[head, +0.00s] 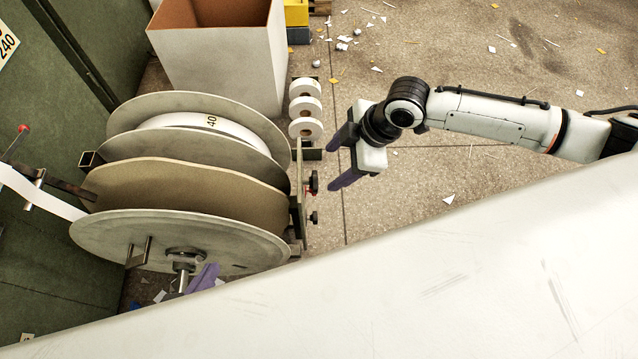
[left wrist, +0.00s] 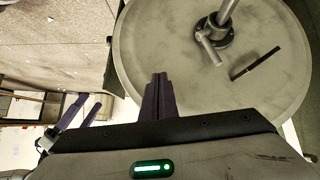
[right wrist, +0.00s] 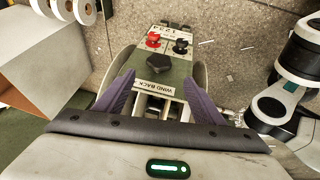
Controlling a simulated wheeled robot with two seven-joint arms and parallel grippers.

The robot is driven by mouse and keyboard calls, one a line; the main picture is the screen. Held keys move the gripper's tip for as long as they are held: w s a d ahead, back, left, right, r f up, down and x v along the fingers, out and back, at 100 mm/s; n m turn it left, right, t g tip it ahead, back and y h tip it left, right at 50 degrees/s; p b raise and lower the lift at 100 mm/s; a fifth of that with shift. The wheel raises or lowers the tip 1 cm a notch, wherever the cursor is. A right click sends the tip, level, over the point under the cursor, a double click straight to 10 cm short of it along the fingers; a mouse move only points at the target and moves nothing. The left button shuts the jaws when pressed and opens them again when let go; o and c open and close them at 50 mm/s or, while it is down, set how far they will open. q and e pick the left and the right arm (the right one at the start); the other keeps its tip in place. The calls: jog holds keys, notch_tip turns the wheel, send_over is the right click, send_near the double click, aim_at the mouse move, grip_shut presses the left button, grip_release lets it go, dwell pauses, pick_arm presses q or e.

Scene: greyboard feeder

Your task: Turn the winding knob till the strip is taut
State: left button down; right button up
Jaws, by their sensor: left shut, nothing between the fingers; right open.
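A panel (right wrist: 178,70) labelled "WIND BACK" carries a large dark knob (right wrist: 159,64), a red knob (right wrist: 153,40) and a smaller black knob (right wrist: 180,46). In the head view dark knobs (head: 313,182) show edge-on beside the reel. My right gripper (head: 332,165) is open and empty, right of the panel; in its wrist view its fingers (right wrist: 160,88) straddle the line to the large knob, apart from it. The white strip (head: 48,195) runs from the left edge toward the reel (head: 180,225). My left gripper (head: 203,278) is shut and empty by the reel's near disc (left wrist: 160,45).
The hub (left wrist: 213,38) and its shaft stick out from the near disc. White rolls (head: 305,106) stand behind the panel. A large open box (head: 220,65) stands at the back. A white surface (head: 450,270) fills the foreground. The floor (head: 430,200) at right has scattered scraps.

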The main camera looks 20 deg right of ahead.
aim_at(313, 181)
pick_arm(q)
jog(key=f+b, duration=0.1)
jog(key=d+g+b, duration=0.1)
jog(key=w+d+f+m+b, duration=0.1)
jog(key=b, duration=0.1)
jog(key=shift+d+f+g+h, duration=0.2)
jog(key=shift+f+g+h, duration=0.1)
jog(key=shift+f+h, duration=0.1)
pick_arm(e)
jog(key=x, duration=1)
jog(key=shift+d, duration=0.15)
